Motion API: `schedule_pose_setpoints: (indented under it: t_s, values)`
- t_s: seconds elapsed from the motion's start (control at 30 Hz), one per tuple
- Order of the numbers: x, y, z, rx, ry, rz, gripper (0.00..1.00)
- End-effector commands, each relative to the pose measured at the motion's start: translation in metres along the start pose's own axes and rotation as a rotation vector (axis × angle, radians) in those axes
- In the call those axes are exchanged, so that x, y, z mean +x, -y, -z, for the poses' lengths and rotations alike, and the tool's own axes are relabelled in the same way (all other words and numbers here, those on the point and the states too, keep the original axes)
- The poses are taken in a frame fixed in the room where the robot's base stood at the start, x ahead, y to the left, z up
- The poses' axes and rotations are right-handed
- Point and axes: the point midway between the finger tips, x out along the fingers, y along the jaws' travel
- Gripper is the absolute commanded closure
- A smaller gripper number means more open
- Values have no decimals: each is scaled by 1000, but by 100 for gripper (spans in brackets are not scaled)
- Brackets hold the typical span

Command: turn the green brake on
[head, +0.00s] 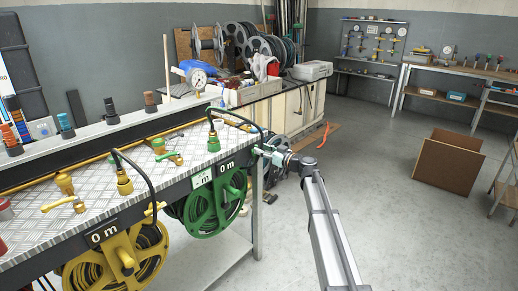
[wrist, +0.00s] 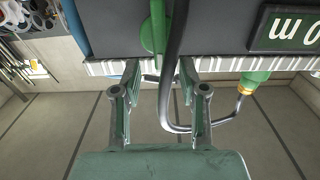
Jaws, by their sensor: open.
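The green reel (head: 215,203) hangs under the front edge of the bench in the head view, beside a "0 m" display (head: 226,168). In the wrist view, a green lever with a rounded base (wrist: 157,27), apparently the brake, stands on the dark front panel. My gripper (wrist: 160,72) is open and empty, its fingertips just short of the lever, which lies roughly in line with the gap.
The hose runs to a green nozzle (wrist: 255,80) over the bench edge. A yellow reel (head: 122,262) hangs to the left. Green and yellow valves stand on the patterned bench top (head: 143,178). A cardboard box (head: 450,162) sits on the otherwise open floor at right.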

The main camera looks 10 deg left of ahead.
Motion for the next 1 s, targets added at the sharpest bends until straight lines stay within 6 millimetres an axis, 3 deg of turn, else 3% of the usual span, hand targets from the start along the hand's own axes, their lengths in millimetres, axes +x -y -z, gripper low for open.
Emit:
schedule_pose_setpoints:
  t_s: [0.2, 0.57, 0.6, 0.7, 1.0]
  values:
    - [20, 0, 0, 0, 0, 0, 57]
    - [23, 0, 0, 0, 0, 0, 57]
    - [23, 0, 0, 0, 0, 0, 71]
    - [23, 0, 0, 0, 0, 0, 100]
    - [23, 1, -2, 3, 3, 1, 100]
